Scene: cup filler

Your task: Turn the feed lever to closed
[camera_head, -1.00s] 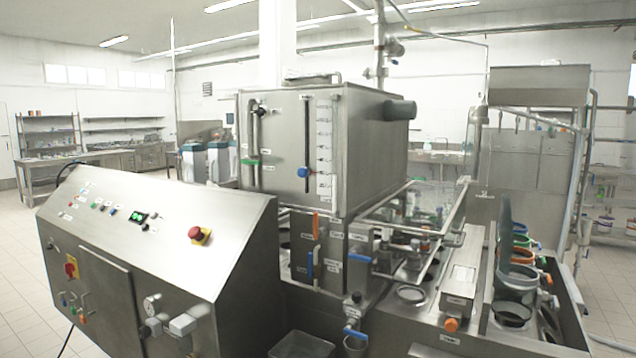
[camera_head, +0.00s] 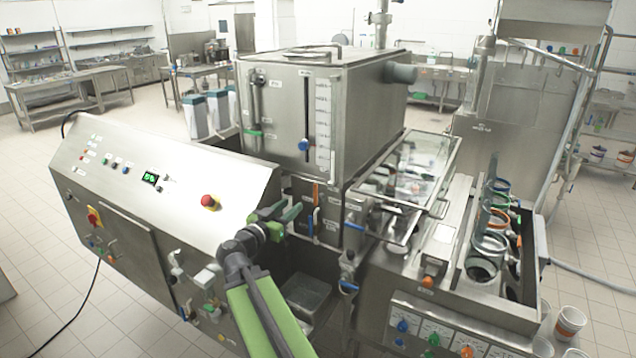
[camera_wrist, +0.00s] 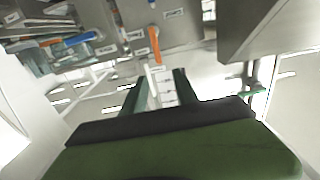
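I cannot read which handle is labelled as the feed lever. An orange lever (camera_head: 316,192) stands upright on the front of the steel machine below the tank; an orange lever (camera_wrist: 154,42) also shows in the wrist view. My gripper (camera_head: 289,206) is in front of the machine, left of the orange lever. In the wrist view my gripper (camera_wrist: 161,75) has its two fingers apart with nothing seen held between them.
A sloped control console (camera_head: 150,190) with a red button (camera_head: 209,201) stands at the left, close to my arm. The steel tank (camera_head: 310,100) rises above the levers. Cup rings (camera_head: 490,243) are at the right.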

